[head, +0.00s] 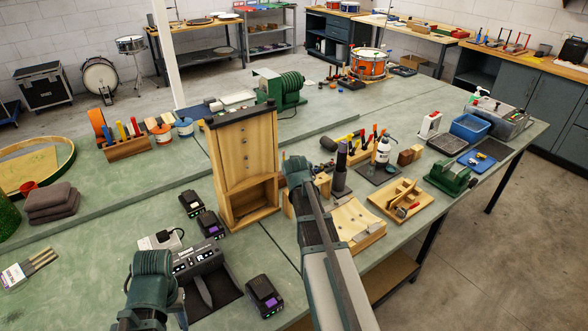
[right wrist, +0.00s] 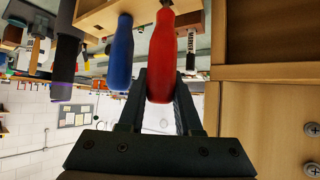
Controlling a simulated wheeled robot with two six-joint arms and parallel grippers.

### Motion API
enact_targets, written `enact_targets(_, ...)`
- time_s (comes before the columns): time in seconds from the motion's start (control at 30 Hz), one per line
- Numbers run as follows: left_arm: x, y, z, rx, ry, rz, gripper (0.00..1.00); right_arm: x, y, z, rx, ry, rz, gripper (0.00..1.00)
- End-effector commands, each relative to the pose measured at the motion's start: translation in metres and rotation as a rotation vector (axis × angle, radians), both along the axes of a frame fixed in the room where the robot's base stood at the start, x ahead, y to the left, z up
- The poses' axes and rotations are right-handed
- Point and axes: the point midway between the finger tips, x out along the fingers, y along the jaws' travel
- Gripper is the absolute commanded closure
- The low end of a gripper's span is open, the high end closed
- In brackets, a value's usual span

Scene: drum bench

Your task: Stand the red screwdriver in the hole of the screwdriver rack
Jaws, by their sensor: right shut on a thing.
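In the right wrist view my right gripper (right wrist: 161,105) is shut on the red screwdriver (right wrist: 164,55), with its fingers either side of the handle. The wooden screwdriver rack (right wrist: 92,17) shows at the top of that view, with a blue screwdriver (right wrist: 122,55) beside the red one. The red screwdriver's far end is out of view, so I cannot tell whether it is in a hole. In the head view my right wrist hides the red screwdriver and most of the rack (head: 288,206). My left arm is at the lower left; its fingers cannot be made out.
A tall wooden cabinet (head: 243,160) stands just left of my right wrist, and its side (right wrist: 262,110) is close in the right wrist view. A dark upright tool (head: 341,165) stands to the right. A sloped wooden block (head: 357,222) lies nearer. Chargers (head: 210,224) sit left of the cabinet.

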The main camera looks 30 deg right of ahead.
Motion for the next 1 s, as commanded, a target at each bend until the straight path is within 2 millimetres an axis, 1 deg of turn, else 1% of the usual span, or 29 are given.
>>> enact_targets(0.03, 0.0000, 0.0000, -0.0051, 0.000, 0.000, 0.000, 0.50, 0.0001, 0.0000, -0.0051, 0.000, 0.000, 0.000, 1.00)
enact_targets(0.13, 0.0000, 0.0000, -0.0088, 0.000, 0.000, 0.000, 0.50, 0.0000, 0.0000, -0.0086, 0.000, 0.000, 0.000, 1.00)
enact_targets(0.43, 0.0000, 0.0000, -0.0083, 0.000, 0.000, 0.000, 0.50, 0.0001, 0.0000, -0.0082, 0.000, 0.000, 0.000, 1.00)
enact_targets(0.47, 0.0000, 0.0000, -0.0083, 0.000, 0.000, 0.000, 0.50, 0.0001, 0.0000, -0.0082, 0.000, 0.000, 0.000, 0.62)
enact_targets(0.6, 0.0000, 0.0000, -0.0084, 0.000, 0.000, 0.000, 0.50, 0.0000, 0.0000, -0.0083, 0.000, 0.000, 0.000, 0.36)
enact_targets(0.63, 0.0000, 0.0000, -0.0084, 0.000, 0.000, 0.000, 0.50, 0.0000, 0.0000, -0.0083, 0.000, 0.000, 0.000, 0.32)
enact_targets(1.0, 0.0000, 0.0000, -0.0082, 0.000, 0.000, 0.000, 0.50, -0.0004, 0.0001, -0.0082, 0.000, 0.000, 0.000, 0.32)
